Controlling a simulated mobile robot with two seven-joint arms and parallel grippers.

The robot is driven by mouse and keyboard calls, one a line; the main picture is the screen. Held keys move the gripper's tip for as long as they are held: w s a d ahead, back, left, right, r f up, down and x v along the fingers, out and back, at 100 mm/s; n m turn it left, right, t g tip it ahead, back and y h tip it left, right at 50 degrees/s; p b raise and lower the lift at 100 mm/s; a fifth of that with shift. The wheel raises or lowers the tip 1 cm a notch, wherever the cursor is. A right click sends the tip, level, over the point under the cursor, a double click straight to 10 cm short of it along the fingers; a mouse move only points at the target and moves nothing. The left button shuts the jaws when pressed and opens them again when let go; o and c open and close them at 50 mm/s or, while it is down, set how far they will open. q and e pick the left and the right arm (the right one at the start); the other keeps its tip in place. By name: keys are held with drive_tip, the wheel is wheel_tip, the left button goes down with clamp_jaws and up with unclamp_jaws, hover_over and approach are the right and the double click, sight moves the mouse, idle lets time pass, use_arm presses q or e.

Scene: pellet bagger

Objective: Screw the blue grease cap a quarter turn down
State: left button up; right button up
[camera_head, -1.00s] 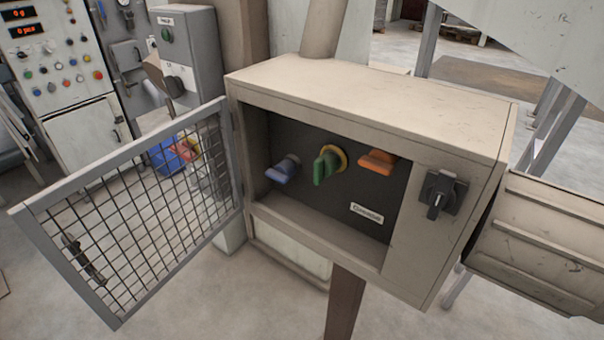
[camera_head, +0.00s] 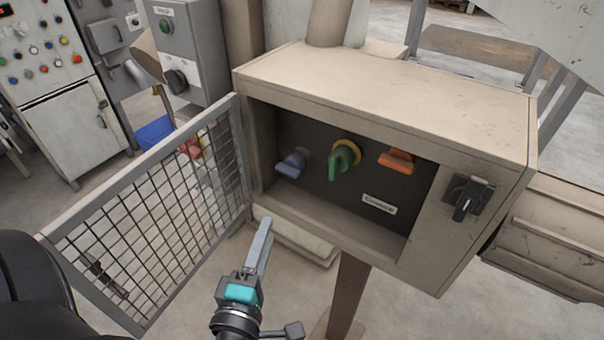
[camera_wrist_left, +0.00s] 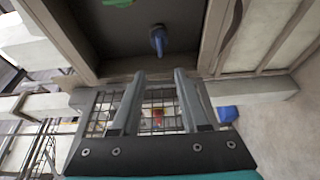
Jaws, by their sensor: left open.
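The blue grease cap (camera_head: 291,163) is a winged knob at the left of a row of three on the dark back panel inside the beige box (camera_head: 400,95). In the left wrist view the blue cap (camera_wrist_left: 158,40) shows beyond the fingertips, clear of them. My left gripper (camera_head: 265,222) is in front of and below the box opening, between the swung-out mesh door and the box, apart from the cap. Its two fingers (camera_wrist_left: 160,74) are parted with nothing between them. My right gripper is not in view.
The green cap (camera_head: 341,160) and the orange cap (camera_head: 396,159) sit right of the blue one. The mesh door (camera_head: 160,215) stands open at the left. A black rotary switch (camera_head: 466,196) is on the box front. The box's lower lip (camera_head: 330,230) borders the opening.

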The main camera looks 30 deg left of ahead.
sight(287, 174)
use_arm(q)
drive_tip(key=p+x, duration=0.3)
drive_tip(key=x, duration=1)
drive_tip(key=shift+w+a, duration=0.1)
drive_tip(key=shift+w, duration=0.2)
drive_tip(key=shift+x, duration=0.8)
drive_tip(key=shift+c, duration=0.3)
clamp_jaws()
